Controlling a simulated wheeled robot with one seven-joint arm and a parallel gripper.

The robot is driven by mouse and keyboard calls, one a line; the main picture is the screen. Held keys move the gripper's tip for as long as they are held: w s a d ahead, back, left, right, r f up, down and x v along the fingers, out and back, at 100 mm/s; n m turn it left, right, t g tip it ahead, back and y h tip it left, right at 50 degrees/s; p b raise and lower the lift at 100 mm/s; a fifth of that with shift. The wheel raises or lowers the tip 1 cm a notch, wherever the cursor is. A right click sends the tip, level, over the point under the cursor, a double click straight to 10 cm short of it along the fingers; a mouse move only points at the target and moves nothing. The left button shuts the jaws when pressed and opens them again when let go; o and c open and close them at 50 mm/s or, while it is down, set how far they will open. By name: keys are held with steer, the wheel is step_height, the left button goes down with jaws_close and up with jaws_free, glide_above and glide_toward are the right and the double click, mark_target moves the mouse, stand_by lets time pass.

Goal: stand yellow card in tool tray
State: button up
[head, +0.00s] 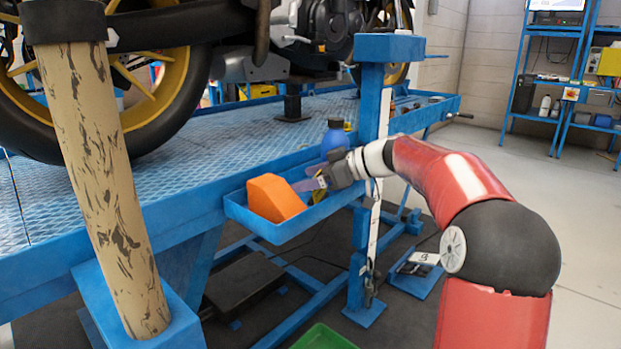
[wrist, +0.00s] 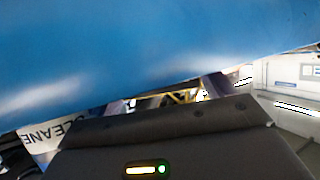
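My gripper (head: 318,183) reaches left over the blue tool tray (head: 285,229) on the side of the lift table. A small yellow patch (head: 317,197) shows just below the fingertips in the head view. It may be the yellow card, but most of it is hidden. A yellow bit (wrist: 180,97) also shows beyond the dark gripper body in the wrist view, between two purplish finger parts. An orange wedge-shaped block (head: 274,198) sits in the tray left of my gripper. The frames do not show clearly whether the fingers hold anything.
A blue bottle (head: 335,136) stands behind my gripper. A blue post (head: 368,110) rises close by my wrist. A smooth blue surface (wrist: 140,50) fills the top of the wrist view, very near. A green bin (head: 323,338) is on the floor below.

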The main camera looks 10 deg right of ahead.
steer(key=v, duration=1.2)
steer(key=shift+r, duration=0.1)
